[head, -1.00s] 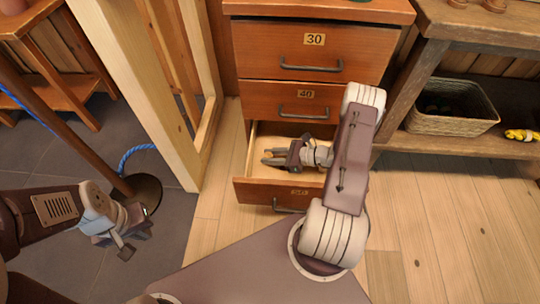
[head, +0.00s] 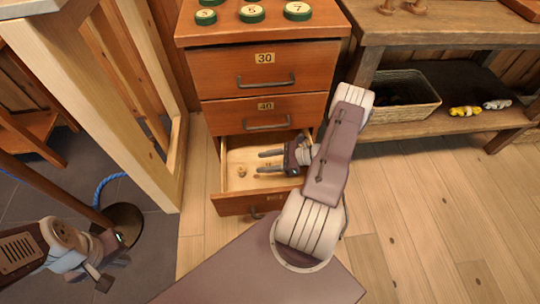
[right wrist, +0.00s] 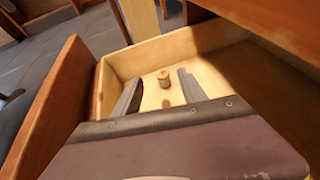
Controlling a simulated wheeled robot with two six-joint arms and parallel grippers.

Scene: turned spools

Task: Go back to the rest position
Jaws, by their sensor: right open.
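A small wooden spool (head: 242,170) stands on the floor of the open bottom drawer (head: 234,204), towards its left side. In the right wrist view the spool (right wrist: 163,82) stands upright beyond my gripper, in line with the gap between the fingers. My right gripper (head: 261,161) is open and empty, reaching into the drawer from the right; its fingers also show in the right wrist view (right wrist: 158,88). My left gripper (head: 117,266) hangs at the lower left, over the dark floor, away from the drawers. Its jaws are too unclear to judge.
The drawer above, labelled 40 (head: 266,115), is shut, as is drawer 30 (head: 264,72). Green numbered discs (head: 297,11) lie on the cabinet top. A wicker basket (head: 405,100) sits on the right shelf. A post with a round base (head: 124,226) stands at left.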

